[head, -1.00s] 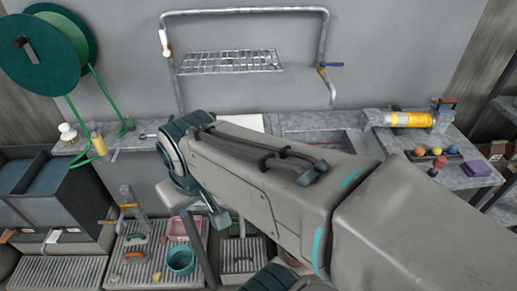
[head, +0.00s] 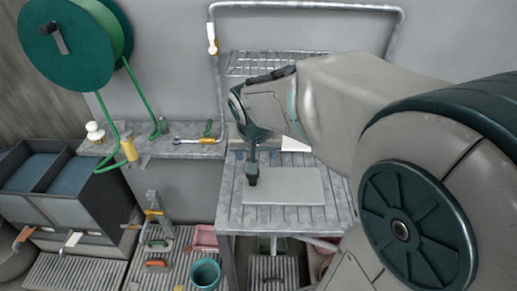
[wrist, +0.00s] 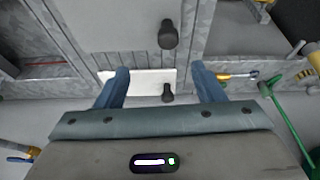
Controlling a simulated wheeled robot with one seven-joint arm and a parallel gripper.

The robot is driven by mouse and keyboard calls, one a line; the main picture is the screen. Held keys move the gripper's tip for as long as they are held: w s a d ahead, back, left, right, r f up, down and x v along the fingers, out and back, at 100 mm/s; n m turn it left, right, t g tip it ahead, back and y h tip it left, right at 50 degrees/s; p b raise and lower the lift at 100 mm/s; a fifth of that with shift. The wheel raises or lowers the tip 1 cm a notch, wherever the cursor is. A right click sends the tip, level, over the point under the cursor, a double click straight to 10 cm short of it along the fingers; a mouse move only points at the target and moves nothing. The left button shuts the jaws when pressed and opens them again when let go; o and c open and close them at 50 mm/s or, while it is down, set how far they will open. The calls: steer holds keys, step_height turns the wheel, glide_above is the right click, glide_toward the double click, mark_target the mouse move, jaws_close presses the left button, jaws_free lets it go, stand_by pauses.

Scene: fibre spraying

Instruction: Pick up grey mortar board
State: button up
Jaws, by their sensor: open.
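The grey mortar board (head: 285,187) lies flat on a slatted metal table in the head view. A dark upright piece, seemingly its handle (head: 252,176), shows at its left part. In the wrist view the board (wrist: 130,22) shows at the top, with a dark knob (wrist: 169,32) over it. My gripper (wrist: 162,72) is open, its two blue fingers apart. A second dark knob (wrist: 167,93) shows between the fingers; contact cannot be told.
A shelf with a hand tool (head: 208,134) and a green hose reel (head: 65,45) are at left. A teal bucket (head: 205,273) stands on the floor.

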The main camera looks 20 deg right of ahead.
steer(key=x, duration=0.3)
steer(key=w+x, duration=0.1)
steer(key=x, duration=0.6)
steer(key=shift+w+a+r+b, duration=0.15)
steer(key=shift+w+a+b, duration=0.15)
steer(key=shift+w+a, duration=0.1)
steer(key=shift+s+x, duration=0.15)
steer(key=shift+x, duration=1.35)
steer(key=shift+s+x, duration=0.15)
steer(key=shift+x, duration=1.35)
steer(key=shift+a, duration=0.15)
jaws_close()
